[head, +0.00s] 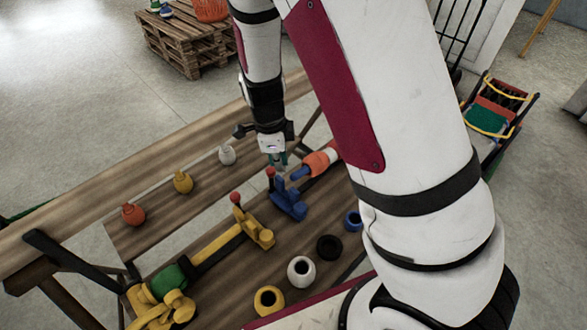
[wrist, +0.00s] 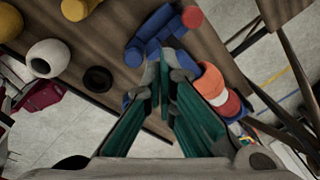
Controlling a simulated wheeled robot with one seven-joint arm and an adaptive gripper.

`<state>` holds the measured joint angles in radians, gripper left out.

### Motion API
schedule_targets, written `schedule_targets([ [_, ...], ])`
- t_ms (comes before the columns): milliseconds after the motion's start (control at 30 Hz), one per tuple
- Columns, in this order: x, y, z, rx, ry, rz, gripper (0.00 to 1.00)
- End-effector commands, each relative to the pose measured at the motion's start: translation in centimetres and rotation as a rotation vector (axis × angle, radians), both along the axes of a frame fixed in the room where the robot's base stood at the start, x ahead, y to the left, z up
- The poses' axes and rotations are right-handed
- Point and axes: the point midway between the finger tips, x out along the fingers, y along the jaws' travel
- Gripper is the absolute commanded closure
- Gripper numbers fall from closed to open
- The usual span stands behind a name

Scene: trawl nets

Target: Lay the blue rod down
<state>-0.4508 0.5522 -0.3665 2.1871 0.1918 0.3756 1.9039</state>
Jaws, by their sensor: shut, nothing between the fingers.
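A blue fitting (head: 288,200) stands on the wooden bench top, with a short upright stalk ending in a red knob (head: 270,172). In the wrist view the blue fitting (wrist: 153,38) lies just beyond the fingertips, its red knob (wrist: 192,17) at upper right. A blue rod end (head: 300,173) shows beside an orange and white cylinder (head: 320,161), which also shows in the wrist view (wrist: 212,85). Which blue part is the rod, I cannot tell for certain. My gripper (head: 277,165) is shut and empty, with teal fingers (wrist: 160,78) converging close to the blue fitting; whether they touch is unclear.
A yellow fitting (head: 256,230) with its own red knob and a green cylinder (head: 169,279) lie nearer left. Blue, black, white and yellow rings (head: 301,271) line the right side. Small orange, yellow and white floats (head: 182,181) sit on the left plank.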

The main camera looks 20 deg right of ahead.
Motion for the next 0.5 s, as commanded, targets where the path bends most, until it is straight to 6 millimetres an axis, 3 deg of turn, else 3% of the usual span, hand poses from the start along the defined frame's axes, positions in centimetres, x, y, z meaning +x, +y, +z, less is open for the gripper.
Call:
schedule_targets([
  [100,-0.1,-3.0,2.1,0.102,-0.069,-0.344,1.0],
  [200,-0.1,-4.8,3.4,0.165,-0.112,-0.562,1.0],
  [333,-0.2,-6.1,4.4,0.214,-0.145,-0.734,1.0],
  [500,-0.2,-6.6,4.2,0.231,-0.155,-0.798,1.0],
])
